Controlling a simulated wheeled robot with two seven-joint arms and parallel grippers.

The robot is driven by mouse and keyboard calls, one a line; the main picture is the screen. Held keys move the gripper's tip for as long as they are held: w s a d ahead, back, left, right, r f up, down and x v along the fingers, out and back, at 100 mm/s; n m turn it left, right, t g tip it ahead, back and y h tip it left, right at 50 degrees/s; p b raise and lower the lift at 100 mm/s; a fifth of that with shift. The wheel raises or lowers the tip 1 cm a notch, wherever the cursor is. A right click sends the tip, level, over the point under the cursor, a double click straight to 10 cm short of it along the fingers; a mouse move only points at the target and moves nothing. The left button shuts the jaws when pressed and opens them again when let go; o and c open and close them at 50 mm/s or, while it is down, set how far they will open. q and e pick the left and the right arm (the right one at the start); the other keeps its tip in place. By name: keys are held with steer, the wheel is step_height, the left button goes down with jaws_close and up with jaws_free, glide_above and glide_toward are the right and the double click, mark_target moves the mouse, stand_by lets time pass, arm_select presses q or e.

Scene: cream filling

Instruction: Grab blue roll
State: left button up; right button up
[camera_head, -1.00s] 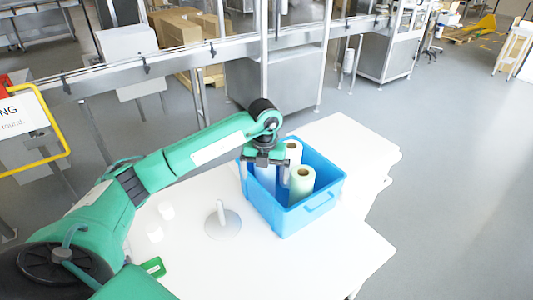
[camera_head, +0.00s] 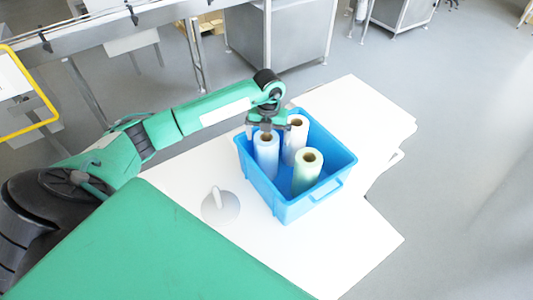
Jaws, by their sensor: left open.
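The blue roll (camera_head: 266,156) stands upright in the left part of a blue crate (camera_head: 290,211). A white roll (camera_head: 295,140) stands behind it and a pale green roll (camera_head: 307,172) stands to its right, both in the crate. My left gripper (camera_head: 267,131) is open, pointing down at the top of the blue roll, with its fingers near the roll's upper end. I cannot tell whether the fingers touch it. My right gripper is out of view.
The crate stands on a white table (camera_head: 335,252). A grey-white round holder with an upright peg (camera_head: 220,205) stands left of the crate. A metal conveyor frame (camera_head: 110,27) runs behind. The table to the right of the crate is clear.

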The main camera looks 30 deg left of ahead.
mark_target(266, 157)
arm_select(q)
steer(key=shift+f, duration=0.45)
steer(key=f+p, duration=0.3)
steer(key=f, duration=0.1)
steer(key=shift+a, duration=0.35)
steer(key=shift+f, duration=0.45)
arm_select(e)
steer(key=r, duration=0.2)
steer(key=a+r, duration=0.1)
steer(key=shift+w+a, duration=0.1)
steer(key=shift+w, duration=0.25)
arm_select(q)
steer(key=shift+c, duration=0.2)
steer(key=c, duration=1.4)
steer(key=shift+c, duration=0.3)
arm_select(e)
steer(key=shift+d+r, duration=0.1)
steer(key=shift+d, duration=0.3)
arm_select(q)
steer(key=shift+w+r, duration=0.1)
steer(key=shift+r, duration=0.1)
